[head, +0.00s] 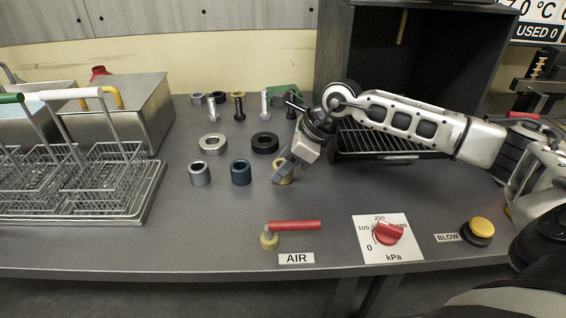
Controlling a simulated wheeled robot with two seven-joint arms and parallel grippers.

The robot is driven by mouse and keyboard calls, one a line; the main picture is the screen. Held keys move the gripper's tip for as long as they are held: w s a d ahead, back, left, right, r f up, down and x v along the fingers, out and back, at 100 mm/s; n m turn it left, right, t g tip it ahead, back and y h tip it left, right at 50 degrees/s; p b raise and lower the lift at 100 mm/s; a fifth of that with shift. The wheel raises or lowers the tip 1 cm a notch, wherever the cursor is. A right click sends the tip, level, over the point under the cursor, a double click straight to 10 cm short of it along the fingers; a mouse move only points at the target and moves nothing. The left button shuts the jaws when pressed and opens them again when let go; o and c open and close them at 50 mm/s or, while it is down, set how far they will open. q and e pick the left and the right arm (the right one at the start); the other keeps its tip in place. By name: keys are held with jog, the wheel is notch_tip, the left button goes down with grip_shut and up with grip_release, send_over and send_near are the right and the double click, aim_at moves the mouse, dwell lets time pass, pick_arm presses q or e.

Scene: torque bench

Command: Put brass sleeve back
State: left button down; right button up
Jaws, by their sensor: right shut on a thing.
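The brass sleeve (284,178) is a short gold-coloured ring on the bench, at the right end of a row with a grey sleeve (199,174) and a teal sleeve (240,173). My right gripper (283,172) reaches down from the upper right and is shut on the brass sleeve. The gripper hides part of the sleeve. I cannot tell whether the sleeve touches the bench. My left gripper is not in view.
Behind the row lie a silver ring (213,144) and a black ring (265,143), with upright bolts (239,107) farther back. Wire baskets (105,176) stand left. A red-handled AIR valve (292,225), a kPa dial (386,233) and a yellow BLOW button (481,228) line the front.

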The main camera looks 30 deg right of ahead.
jog(key=o, duration=1.2)
jog(key=shift+r, duration=0.1)
jog(key=v, duration=1.2)
jog(key=shift+w, duration=0.1)
